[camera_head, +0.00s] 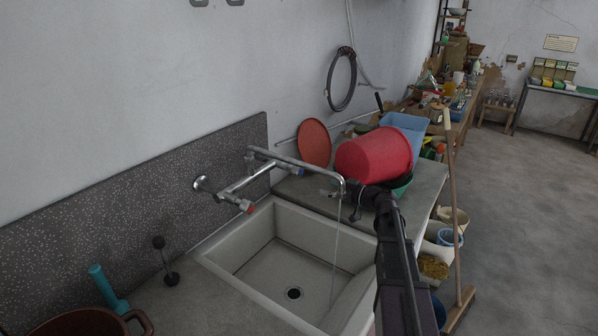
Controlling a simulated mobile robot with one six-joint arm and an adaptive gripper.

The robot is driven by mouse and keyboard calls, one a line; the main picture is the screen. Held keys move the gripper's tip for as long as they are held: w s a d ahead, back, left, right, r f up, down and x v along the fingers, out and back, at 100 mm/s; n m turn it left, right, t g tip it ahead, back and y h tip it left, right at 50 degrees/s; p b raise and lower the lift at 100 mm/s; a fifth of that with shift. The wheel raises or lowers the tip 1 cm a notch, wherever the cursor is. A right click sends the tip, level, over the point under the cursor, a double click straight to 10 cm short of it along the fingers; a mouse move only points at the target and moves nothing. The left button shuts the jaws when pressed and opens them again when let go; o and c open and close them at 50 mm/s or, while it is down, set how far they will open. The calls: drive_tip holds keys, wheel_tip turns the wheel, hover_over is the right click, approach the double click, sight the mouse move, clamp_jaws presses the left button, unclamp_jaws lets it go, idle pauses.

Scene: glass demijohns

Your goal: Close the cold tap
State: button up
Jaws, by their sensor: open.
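The wall tap (268,172) is chrome, with a long spout reaching over the white sink (216,262). It has a red-marked handle (246,206) at the near end and a blue-marked cold handle (297,171) at the far end. A thin stream of water (335,255) falls from the spout tip into the sink. My gripper (350,197) is dark and open, at the far right of the sink close to the spout tip. It is well right of the blue handle. Its fingers are small and partly merge with the spout, so contact cannot be told.
A red bucket (372,155), a blue crate (405,127) and a reddish round lid (314,143) stand behind the sink. A broom handle (452,190) stands at right.

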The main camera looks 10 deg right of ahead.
sight(302, 171)
drive_tip(key=shift+w+d+r+t, duration=0.2)
drive_tip(key=shift+d+r+t, duration=0.1)
drive_tip(key=shift+d, duration=0.15)
drive_tip(key=shift+w+d+r+t, duration=0.2)
drive_tip(key=shift+d+r, duration=0.1)
drive_tip(key=shift+d, duration=0.1)
drive_tip(key=shift+w+a, duration=0.1)
drive_tip(key=x, duration=1.3)
drive_tip(key=shift+w+a, duration=0.15)
drive_tip(key=shift+a, duration=0.15)
drive_tip(key=c, duration=1.2)
